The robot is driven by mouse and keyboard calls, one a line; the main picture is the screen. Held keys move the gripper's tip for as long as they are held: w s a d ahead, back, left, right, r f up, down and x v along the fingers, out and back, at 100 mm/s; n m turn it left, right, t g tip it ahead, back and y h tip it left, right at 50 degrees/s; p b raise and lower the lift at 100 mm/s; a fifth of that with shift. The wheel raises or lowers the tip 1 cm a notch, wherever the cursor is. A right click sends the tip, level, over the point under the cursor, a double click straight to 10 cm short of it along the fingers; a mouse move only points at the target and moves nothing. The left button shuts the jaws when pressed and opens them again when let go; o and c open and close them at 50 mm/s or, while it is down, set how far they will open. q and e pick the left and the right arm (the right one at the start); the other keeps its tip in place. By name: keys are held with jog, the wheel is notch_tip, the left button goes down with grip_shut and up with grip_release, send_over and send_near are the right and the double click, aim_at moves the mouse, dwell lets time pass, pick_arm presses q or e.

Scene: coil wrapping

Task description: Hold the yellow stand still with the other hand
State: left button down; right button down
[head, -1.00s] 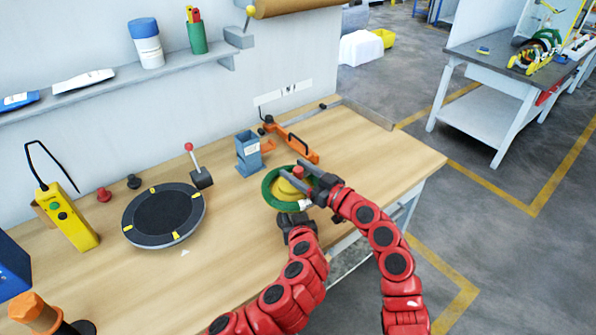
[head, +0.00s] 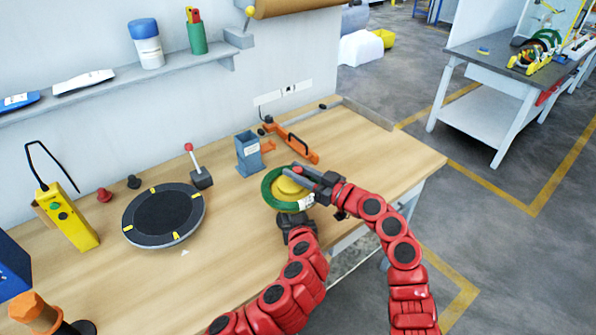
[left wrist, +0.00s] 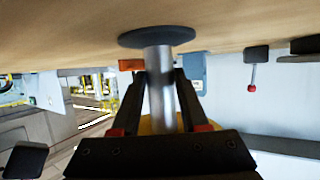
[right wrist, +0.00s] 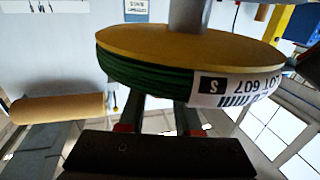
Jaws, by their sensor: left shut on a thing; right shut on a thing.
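The yellow stand (head: 286,187) is at the table's front right, with a green coil (head: 270,193) around its top. The coil carries a white label (right wrist: 235,92). The stand's grey post (left wrist: 160,85) and dark round base (left wrist: 157,37) show in the left wrist view. My left gripper (head: 298,217) is low at the near side, its fingers shut on the post. My right gripper (head: 304,175) is above the coil, shut at a small red knob (head: 297,170) over the stand. In the right wrist view its fingertips are hidden behind the coil.
A blue-grey holder (head: 249,155) and an orange clamp-like tool (head: 297,142) are behind the stand. A black turntable (head: 165,214) and a red-knobbed lever (head: 199,170) are to the left. The wooden table (head: 375,160) is bare to the right.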

jog(key=shift+w+d+f+n+g+y, duration=0.15)
jog(key=shift+n+g+y, duration=0.65)
jog(key=shift+g, duration=0.45)
jog(key=shift+w+a+f+n+g+y, duration=0.1)
jog(key=shift+n+g+y, duration=0.4)
jog(key=shift+n+g, duration=0.65)
jog(key=shift+d+g, duration=0.15)
jog(key=shift+g, duration=0.55)
jog(key=shift+w+d+n+g+y, duration=0.4)
jog(key=shift+n, duration=0.05)
jog(key=shift+r+n+g, duration=0.1)
jog(key=shift+n+g, duration=0.2)
jog(key=shift+g, duration=0.2)
jog(key=shift+s+a+n+g, duration=0.4)
jog(key=shift+s+n+g, duration=0.1)
jog(key=shift+s+g, duration=0.1)
jog(key=shift+a+r+y, duration=0.1)
jog(key=shift+y, duration=0.2)
jog(key=shift+r, duration=0.1)
jog(key=c, duration=0.6)
grip_release()
